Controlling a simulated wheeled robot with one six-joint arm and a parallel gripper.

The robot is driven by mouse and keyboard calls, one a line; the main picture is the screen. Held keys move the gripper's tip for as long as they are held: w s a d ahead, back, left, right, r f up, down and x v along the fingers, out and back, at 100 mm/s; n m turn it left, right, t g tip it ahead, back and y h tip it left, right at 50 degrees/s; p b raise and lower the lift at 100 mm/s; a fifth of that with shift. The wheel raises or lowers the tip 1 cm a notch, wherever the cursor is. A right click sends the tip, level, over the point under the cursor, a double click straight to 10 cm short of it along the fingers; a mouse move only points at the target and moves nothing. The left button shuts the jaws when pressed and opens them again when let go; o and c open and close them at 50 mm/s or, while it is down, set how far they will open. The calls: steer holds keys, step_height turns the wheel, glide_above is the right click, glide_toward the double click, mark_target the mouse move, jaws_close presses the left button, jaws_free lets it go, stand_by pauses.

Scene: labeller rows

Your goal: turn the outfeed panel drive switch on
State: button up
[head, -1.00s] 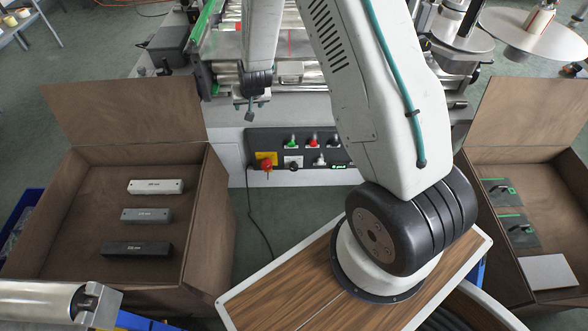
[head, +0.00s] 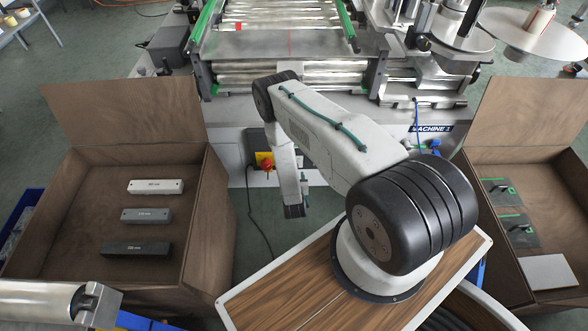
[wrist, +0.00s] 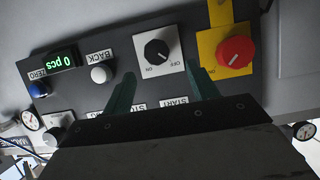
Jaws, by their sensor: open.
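The outfeed panel (wrist: 75,93) shows upside down in the wrist view. On it a black rotary knob (wrist: 157,51) sits on a white plate with ON and OFF labels; I cannot tell for sure which label its mark points to. My gripper (wrist: 165,75) is open, with its two green fingers on either side of the knob's plate, apart from the knob and holding nothing. In the head view my arm hides most of the panel and the knob, and the fingers cannot be made out there.
A red stop button (wrist: 235,51) on a yellow plate is close beside the knob. A white BACK button (wrist: 101,74), a blue ZERO button (wrist: 39,89) and a counter display (wrist: 61,59) are also on the panel. Brown crates (head: 190,230) flank my arm.

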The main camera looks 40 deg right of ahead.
steer(key=x, duration=0.7)
steer(key=shift+d+f, duration=0.25)
steer(key=shift+f, duration=0.05)
steer(key=c, duration=1)
